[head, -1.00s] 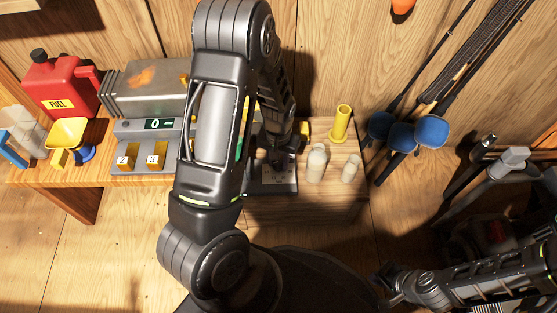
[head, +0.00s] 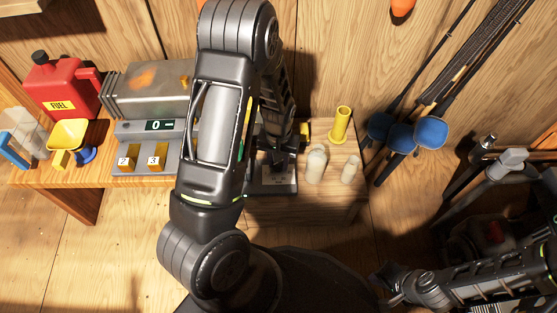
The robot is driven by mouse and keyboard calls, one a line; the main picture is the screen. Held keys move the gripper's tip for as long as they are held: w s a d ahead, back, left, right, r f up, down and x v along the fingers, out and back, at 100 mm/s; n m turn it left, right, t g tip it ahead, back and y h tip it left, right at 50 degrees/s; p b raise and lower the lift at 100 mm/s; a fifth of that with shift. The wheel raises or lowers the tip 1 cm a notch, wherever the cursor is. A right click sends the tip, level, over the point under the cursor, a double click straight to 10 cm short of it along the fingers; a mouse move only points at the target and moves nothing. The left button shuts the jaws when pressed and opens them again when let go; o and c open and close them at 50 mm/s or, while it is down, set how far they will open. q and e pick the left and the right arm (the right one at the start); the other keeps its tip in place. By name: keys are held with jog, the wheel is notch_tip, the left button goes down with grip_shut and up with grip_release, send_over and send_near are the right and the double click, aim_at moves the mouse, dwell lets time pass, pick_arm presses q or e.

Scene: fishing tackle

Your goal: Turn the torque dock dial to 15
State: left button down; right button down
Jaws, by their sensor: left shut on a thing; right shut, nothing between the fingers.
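A dark dock (head: 258,190) with a light panel stands on the wooden bench, partly covered by my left arm. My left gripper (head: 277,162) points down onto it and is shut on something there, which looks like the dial. The dial itself and any pointer or scale are hidden by the fingers, so its setting cannot be read. A grey unit (head: 130,130) to the left has a small display (head: 160,125) that seems to read 0, and yellow pieces by marks 2 and 3. My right gripper (head: 384,282) is shut and empty at the lower right, far from the dock.
Two pale bottles (head: 316,166) and a yellow cylinder (head: 340,124) stand just right of the dock. A red fuel can (head: 60,88), a metal box (head: 147,91) and a yellow funnel (head: 68,134) are at the left. Fishing rods (head: 440,90) lean on the right wall.

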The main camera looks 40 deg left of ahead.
pick_arm(q)
jog(key=n+p, duration=0.2)
jog(key=n, duration=0.2)
jog(key=shift+r+n, duration=0.15)
jog(key=shift+n, duration=0.15)
jog(key=shift+n+p, duration=0.9)
jog(key=shift+n, duration=0.6)
pick_arm(e)
jog(key=shift+s+a+r, duration=0.1)
jog(key=shift+s+r, duration=0.15)
jog(key=shift+r, duration=0.8)
jog(key=shift+s+a+r, duration=0.1)
jog(key=shift+s+r, duration=0.1)
jog(key=shift+r, duration=0.85)
pick_arm(q)
jog(key=c, duration=1.1)
grip_release()
notch_tip(320, 180, up, 8)
jog(key=p, duration=0.3)
jog(key=shift+f, duration=0.2)
pick_arm(e)
jog(key=r, duration=0.3)
jog(key=shift+s+a+r+g, duration=0.1)
jog(key=shift+s+a+g, duration=0.2)
jog(key=shift+s+a, duration=0.1)
